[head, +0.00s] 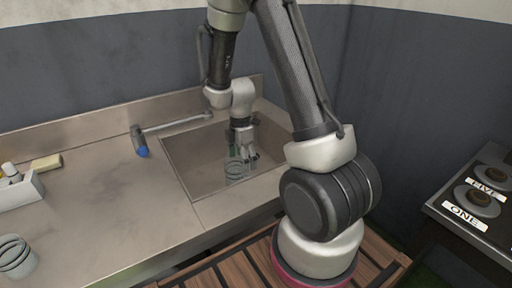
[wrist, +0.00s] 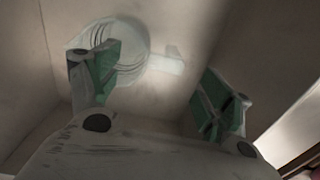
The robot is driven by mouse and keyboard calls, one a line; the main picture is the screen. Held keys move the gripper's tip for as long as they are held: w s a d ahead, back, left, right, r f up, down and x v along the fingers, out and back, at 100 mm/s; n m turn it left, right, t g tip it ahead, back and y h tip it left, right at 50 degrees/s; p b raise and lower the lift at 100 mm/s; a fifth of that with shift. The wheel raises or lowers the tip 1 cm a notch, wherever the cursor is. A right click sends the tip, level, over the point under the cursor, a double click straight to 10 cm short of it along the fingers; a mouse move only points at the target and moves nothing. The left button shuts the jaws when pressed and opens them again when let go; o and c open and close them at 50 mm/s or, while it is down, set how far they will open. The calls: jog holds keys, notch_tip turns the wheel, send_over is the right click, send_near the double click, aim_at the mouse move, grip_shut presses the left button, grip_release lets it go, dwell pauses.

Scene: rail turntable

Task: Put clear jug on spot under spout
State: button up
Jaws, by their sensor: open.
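The clear jug (head: 237,171) stands in the sink basin (head: 190,155), with dark rings around it. In the wrist view the jug (wrist: 130,62) is at the upper left, and a pale handle-like part sticks out to its right. My gripper (head: 243,157) is down in the basin at the jug. In the wrist view my gripper (wrist: 158,68) has its green-padded fingers wide apart. The left finger overlaps the jug in the picture, and the handle-like part lies between the fingers; contact cannot be told. The spout (head: 180,123) reaches over the basin's back left. No marked spot can be made out.
A blue-ended tap knob (head: 141,146) stands left of the basin. A white caddy (head: 22,190) and a yellowish block (head: 46,162) are at the far left. A grey ringed vessel (head: 16,258) stands at the front left. The counter (head: 110,200) between is clear.

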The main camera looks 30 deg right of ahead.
notch_tip(320, 180, up, 12)
jog(key=s+m+t, duration=0.1)
jog(key=s+m, duration=0.2)
jog(key=m, duration=0.2)
jog(key=s+d+r+m+t, duration=0.1)
jog(key=s+r+m+t, duration=0.2)
jog(key=s+r+m, duration=0.9)
jog(key=s+r, duration=0.4)
jog(key=s, duration=0.1)
jog(key=shift+s+r, duration=0.15)
jog(key=shift+r, duration=0.2)
